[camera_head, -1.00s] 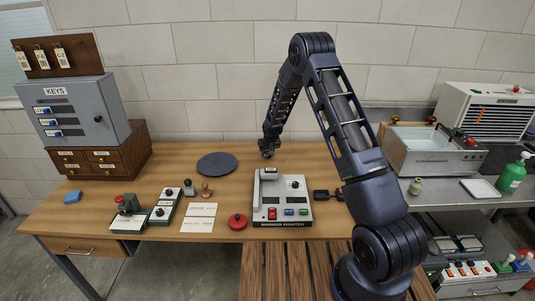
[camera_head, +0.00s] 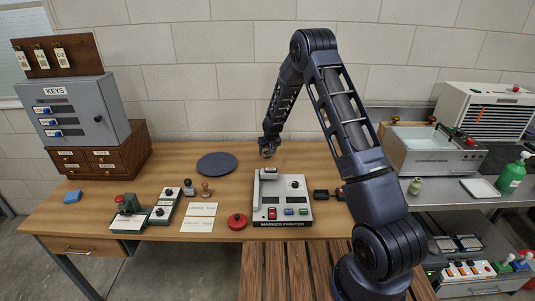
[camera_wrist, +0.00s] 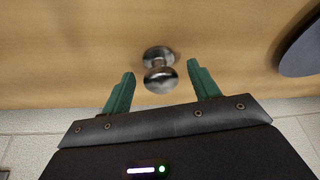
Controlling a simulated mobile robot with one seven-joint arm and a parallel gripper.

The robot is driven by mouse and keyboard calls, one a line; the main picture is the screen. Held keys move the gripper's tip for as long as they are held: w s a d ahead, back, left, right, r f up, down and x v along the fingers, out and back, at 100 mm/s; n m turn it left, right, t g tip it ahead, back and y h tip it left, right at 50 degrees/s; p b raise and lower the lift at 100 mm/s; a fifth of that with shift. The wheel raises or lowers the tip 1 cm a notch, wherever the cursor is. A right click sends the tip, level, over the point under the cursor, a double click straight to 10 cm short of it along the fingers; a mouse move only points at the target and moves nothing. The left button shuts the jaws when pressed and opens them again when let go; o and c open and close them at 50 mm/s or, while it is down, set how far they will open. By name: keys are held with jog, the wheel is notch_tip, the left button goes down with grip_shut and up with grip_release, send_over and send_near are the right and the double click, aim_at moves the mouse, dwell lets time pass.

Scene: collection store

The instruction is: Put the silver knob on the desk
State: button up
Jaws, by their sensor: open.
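The silver knob (camera_wrist: 159,72) shows in the wrist view, a shiny double-ended shape on or just above the wooden desk top (camera_wrist: 60,50). My gripper (camera_wrist: 160,68) is open, with one green finger on each side of the knob and a visible gap to both. Nothing is held. In the head view my gripper (camera_head: 268,152) is low over the back of the desk (camera_head: 130,205), behind the marker printer. I cannot make out the knob there; the gripper hides that spot.
The marker printer (camera_head: 283,205) stands just in front of my gripper. A dark round disc (camera_head: 217,163) lies to its left. A red round button (camera_head: 237,221) and white cards (camera_head: 200,211) lie nearer the front. The wall is close behind.

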jog(key=s+d+r, duration=0.3)
jog(key=s+r, duration=0.1)
jog(key=r, duration=0.4)
jog(key=s+d+r+m, duration=0.1)
jog(key=s+d+r, duration=0.2)
jog(key=r, duration=0.6)
jog(key=s+d+r, duration=0.4)
jog(key=r, duration=0.4)
jog(key=s+d+r, duration=0.8)
jog(key=s+r, duration=0.3)
jog(key=s, duration=0.1)
jog(key=s+d+r+m, duration=0.1)
jog(key=s+d, duration=0.3)
jog(key=s, duration=1)
jog(key=s+d+r+m+h, duration=0.1)
jog(key=s+d+r, duration=0.3)
jog(key=s, duration=1.1)
jog(key=shift+d+r+m, duration=0.25)
jog(key=shift+d+m, duration=0.05)
jog(key=shift+d, duration=0.5)
